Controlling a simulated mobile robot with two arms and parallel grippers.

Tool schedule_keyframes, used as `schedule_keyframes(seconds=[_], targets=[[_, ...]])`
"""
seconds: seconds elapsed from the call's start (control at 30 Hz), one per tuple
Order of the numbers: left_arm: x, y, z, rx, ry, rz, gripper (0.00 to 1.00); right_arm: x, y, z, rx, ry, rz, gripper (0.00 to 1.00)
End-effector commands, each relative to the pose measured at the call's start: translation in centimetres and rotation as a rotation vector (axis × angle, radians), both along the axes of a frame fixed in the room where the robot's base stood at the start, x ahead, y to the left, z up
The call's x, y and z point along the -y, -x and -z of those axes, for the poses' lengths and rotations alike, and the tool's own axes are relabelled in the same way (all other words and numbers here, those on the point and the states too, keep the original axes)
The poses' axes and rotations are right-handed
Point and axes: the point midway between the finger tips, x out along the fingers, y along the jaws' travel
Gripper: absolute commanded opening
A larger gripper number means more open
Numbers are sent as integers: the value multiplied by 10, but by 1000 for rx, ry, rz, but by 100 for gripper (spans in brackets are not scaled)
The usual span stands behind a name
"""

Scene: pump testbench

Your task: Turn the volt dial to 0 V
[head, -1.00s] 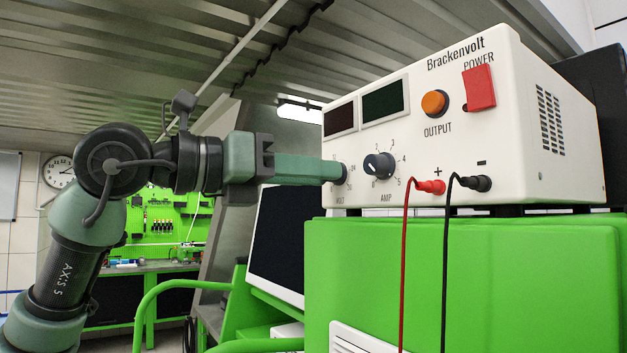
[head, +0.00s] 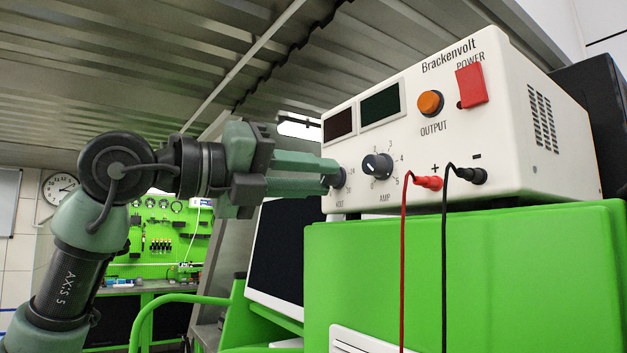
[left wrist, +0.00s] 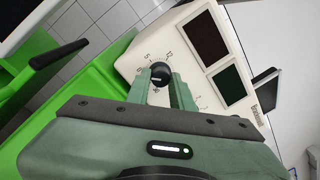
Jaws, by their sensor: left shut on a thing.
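The volt dial (head: 339,177) is a small dark knob at the lower left of the white Brackenvolt power supply's front (head: 430,130). My left gripper (head: 328,174) reaches it from the left, with its green fingers shut on the dial. In the left wrist view the black dial (left wrist: 160,72) sits between the fingertips of the left gripper (left wrist: 162,80). Scale numbers show around it, but I cannot read its setting for sure. The fingers hide part of the scale. My right gripper is in no view.
The amp dial (head: 377,166) is close to the right of the volt dial. The orange output button (head: 430,103), red power switch (head: 470,86), red lead (head: 404,260) and black lead (head: 444,260) are farther right. The supply stands on a green cabinet (head: 470,260).

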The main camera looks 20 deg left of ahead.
Motion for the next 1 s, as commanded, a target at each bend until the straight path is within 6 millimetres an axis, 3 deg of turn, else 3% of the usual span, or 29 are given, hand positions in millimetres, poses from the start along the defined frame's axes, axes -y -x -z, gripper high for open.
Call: schedule_keyframes(seconds=[0.47, 0.5, 0.57, 1.0], targets=[[1, 0, 2, -13, 8, 2, 0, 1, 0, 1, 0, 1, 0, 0], [1, 0, 2, -13, 8, 2, 28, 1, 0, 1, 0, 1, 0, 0], [1, 0, 2, -12, 8, 1, 44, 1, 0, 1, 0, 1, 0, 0], [-8, 8, 2, -8, 10, -2, 44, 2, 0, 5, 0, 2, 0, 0]])
